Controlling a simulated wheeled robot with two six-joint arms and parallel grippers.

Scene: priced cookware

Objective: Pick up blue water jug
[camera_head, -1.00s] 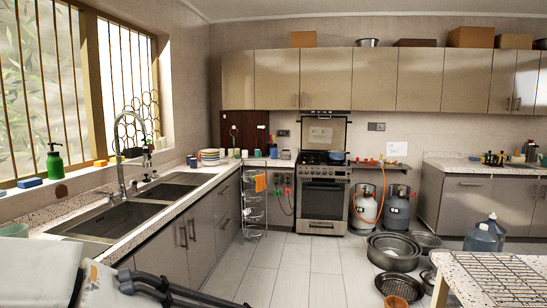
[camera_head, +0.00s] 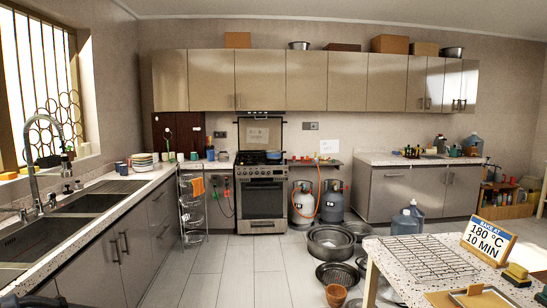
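A translucent blue water jug (camera_head: 405,222) stands behind the white speckled table, its lower part hidden by the table edge. A second bluish jug (camera_head: 472,145) stands on the right back counter. Both are well away from me across the room. A dark piece of what looks like my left arm shows at the bottom left corner; its fingers cannot be made out. My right gripper is not in view.
The speckled table (camera_head: 390,268) at right front holds a wire rack (camera_head: 428,258) and a sign (camera_head: 487,241). Several metal pans (camera_head: 330,243) and a terracotta pot (camera_head: 336,294) lie on the floor. The tiled floor (camera_head: 262,262) in the middle is clear. The sink counter (camera_head: 115,213) runs along the left.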

